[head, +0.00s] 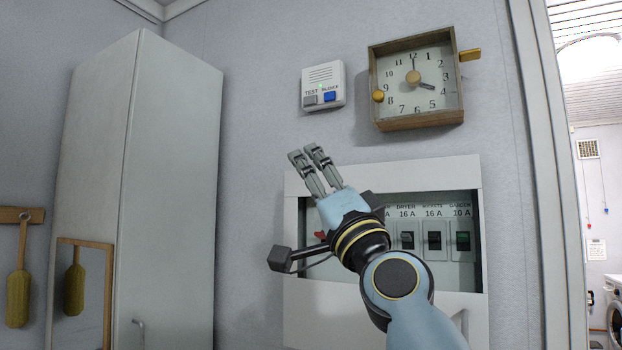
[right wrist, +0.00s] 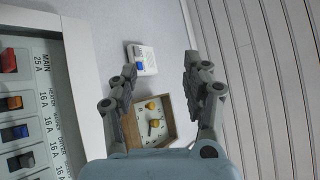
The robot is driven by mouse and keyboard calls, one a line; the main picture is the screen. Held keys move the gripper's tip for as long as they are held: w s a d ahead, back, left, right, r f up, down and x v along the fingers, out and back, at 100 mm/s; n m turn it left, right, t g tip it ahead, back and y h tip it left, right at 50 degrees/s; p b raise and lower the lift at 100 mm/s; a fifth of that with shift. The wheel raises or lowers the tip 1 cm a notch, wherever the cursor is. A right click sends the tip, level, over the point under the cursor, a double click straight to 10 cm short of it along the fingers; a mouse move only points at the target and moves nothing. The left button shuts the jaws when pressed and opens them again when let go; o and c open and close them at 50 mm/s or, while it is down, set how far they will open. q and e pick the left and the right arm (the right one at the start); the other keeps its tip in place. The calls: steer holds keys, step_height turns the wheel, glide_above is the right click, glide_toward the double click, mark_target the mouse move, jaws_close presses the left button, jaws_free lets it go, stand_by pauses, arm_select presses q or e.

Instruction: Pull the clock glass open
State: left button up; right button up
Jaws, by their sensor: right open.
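The clock (head: 425,122) hangs on the wall in the upper right of the head view, with a square wooden case and a pale dial. Its glass front (head: 440,98) appears closed over the dial. A round brass knob (head: 378,96) sits at its left edge, another round piece (head: 413,77) at the dial's centre. A brass tab (head: 470,55) sticks out from the right side. The clock also shows in the right wrist view (right wrist: 168,112), partly behind my fingers. My right gripper (head: 306,153) is open and empty, below and left of the clock, apart from it. My left gripper is not in view.
A small box with test and silence buttons (head: 323,84) is on the wall left of the clock. Below is a breaker panel (head: 465,172), partly hidden by my right arm. A tall cabinet (head: 170,160) stands left; a door frame (head: 540,180) is right.

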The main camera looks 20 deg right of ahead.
steer(key=shift+a+f, duration=0.1)
steer(key=shift+f, duration=0.2)
